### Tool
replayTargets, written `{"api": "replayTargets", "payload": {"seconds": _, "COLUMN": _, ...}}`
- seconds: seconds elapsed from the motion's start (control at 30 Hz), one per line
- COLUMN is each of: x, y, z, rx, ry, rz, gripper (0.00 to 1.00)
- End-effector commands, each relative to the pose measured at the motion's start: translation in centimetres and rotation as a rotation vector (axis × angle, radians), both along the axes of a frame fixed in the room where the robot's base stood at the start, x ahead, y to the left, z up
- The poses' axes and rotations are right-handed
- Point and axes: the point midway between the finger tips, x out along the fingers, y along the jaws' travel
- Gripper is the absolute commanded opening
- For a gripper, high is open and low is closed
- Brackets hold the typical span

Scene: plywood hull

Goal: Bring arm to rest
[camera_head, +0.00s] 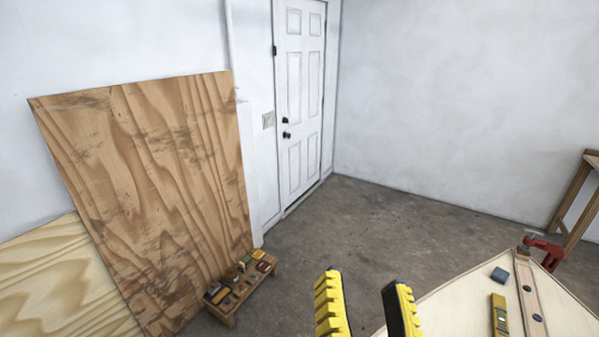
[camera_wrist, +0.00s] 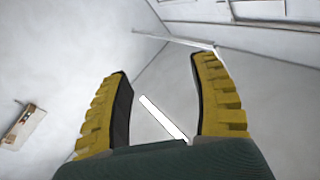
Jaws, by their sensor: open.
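My gripper (camera_head: 366,308) shows at the bottom of the head view as two yellow ribbed fingers with dark inner pads. The fingers stand apart with nothing between them. In the wrist view my gripper (camera_wrist: 158,92) is also spread and empty, and it faces white walls and ceiling. The rest of my arm is out of the head view. The gripper appears just left of the plywood work surface in the head view; I cannot tell the distance between them.
A low bench (camera_head: 240,297) with small tools stands by leaning plywood sheets (camera_head: 150,180). Floor before the white door (camera_head: 300,100) is clear.

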Motion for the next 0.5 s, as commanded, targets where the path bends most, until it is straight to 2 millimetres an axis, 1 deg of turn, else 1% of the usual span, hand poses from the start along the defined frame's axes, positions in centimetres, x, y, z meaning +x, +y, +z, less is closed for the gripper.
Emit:
{"api": "replayTargets", "payload": {"seconds": 0.03, "x": -1.6, "y": 0.4, "z": 2.3, "rx": -0.112, "ry": -0.090, "rz": -0.009, "gripper": 0.62}}
{"api": "replayTargets", "payload": {"seconds": 0.07, "x": -2.1, "y": 0.6, "z": 3.3, "rx": -0.188, "ry": -0.131, "rz": -0.024, "gripper": 0.62}}
{"api": "replayTargets", "payload": {"seconds": 0.13, "x": -2.1, "y": 0.7, "z": 4.1, "rx": -0.362, "ry": -0.162, "rz": -0.074, "gripper": 0.62}}
{"api": "replayTargets", "payload": {"seconds": 0.17, "x": -2.2, "y": 0.6, "z": 6.8, "rx": -0.358, "ry": -0.162, "rz": -0.074, "gripper": 0.62}}
{"api": "replayTargets", "payload": {"seconds": 0.2, "x": -2.1, "y": 0.6, "z": 8.7, "rx": -0.352, "ry": -0.159, "rz": -0.073, "gripper": 0.62}}
{"api": "replayTargets", "payload": {"seconds": 0.27, "x": -2.1, "y": 0.6, "z": 10.8, "rx": -0.349, "ry": -0.157, "rz": -0.072, "gripper": 0.62}}
{"api": "replayTargets", "payload": {"seconds": 0.3, "x": -2.1, "y": 0.6, "z": 12.3, "rx": -0.347, "ry": -0.156, "rz": -0.072, "gripper": 0.62}}
{"api": "replayTargets", "payload": {"seconds": 0.37, "x": -2.1, "y": 0.6, "z": 14.6, "rx": -0.345, "ry": -0.155, "rz": -0.071, "gripper": 0.62}}
{"api": "replayTargets", "payload": {"seconds": 0.4, "x": -2.1, "y": 0.5, "z": 16.3, "rx": -0.344, "ry": -0.154, "rz": -0.072, "gripper": 0.62}}
{"api": "replayTargets", "payload": {"seconds": 0.47, "x": -2.1, "y": 0.5, "z": 18.9, "rx": -0.341, "ry": -0.154, "rz": -0.071, "gripper": 0.62}}
{"api": "replayTargets", "payload": {"seconds": 0.5, "x": -2.0, "y": 0.5, "z": 20.7, "rx": -0.340, "ry": -0.153, "rz": -0.070, "gripper": 0.62}}
